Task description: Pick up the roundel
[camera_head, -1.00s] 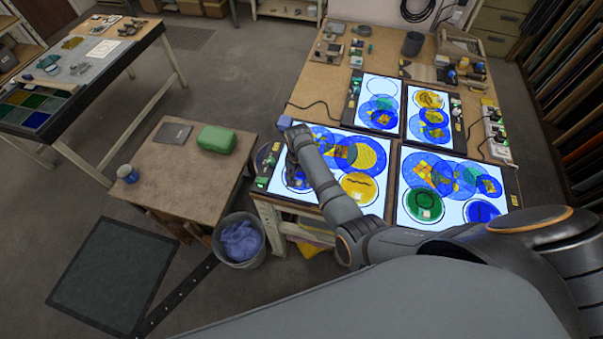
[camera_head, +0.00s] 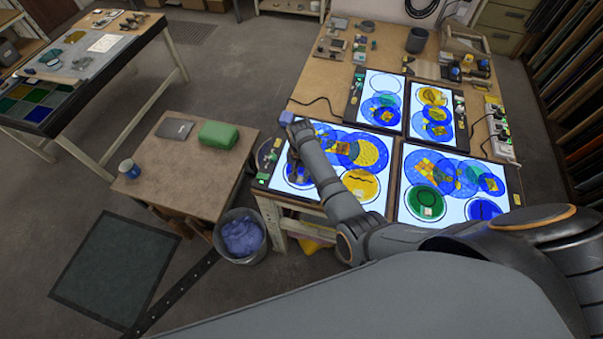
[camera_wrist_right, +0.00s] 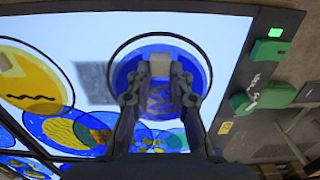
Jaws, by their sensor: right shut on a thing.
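A blue glass roundel (camera_wrist_right: 140,68) with a small pale block (camera_wrist_right: 160,66) on top shows in the right wrist view, over a black circle outline on a lit panel. My right gripper (camera_wrist_right: 160,82) has its fingertips on either side of the block and is shut on it. I cannot tell if the roundel is lifted off the panel. In the head view my right gripper (camera_head: 297,168) is over the left end of the near left light panel (camera_head: 335,197); my own wrist hides most of the roundel there. My left gripper is not in view.
A yellow roundel (camera_wrist_right: 25,80) lies close by on the same panel, with overlapping blue and yellow discs beyond. A green-topped fixture (camera_wrist_right: 270,52) stands at the panel's edge. Other lit panels (camera_head: 385,90) fill the bench. A side table (camera_head: 165,165) and a bin (camera_head: 240,235) are left.

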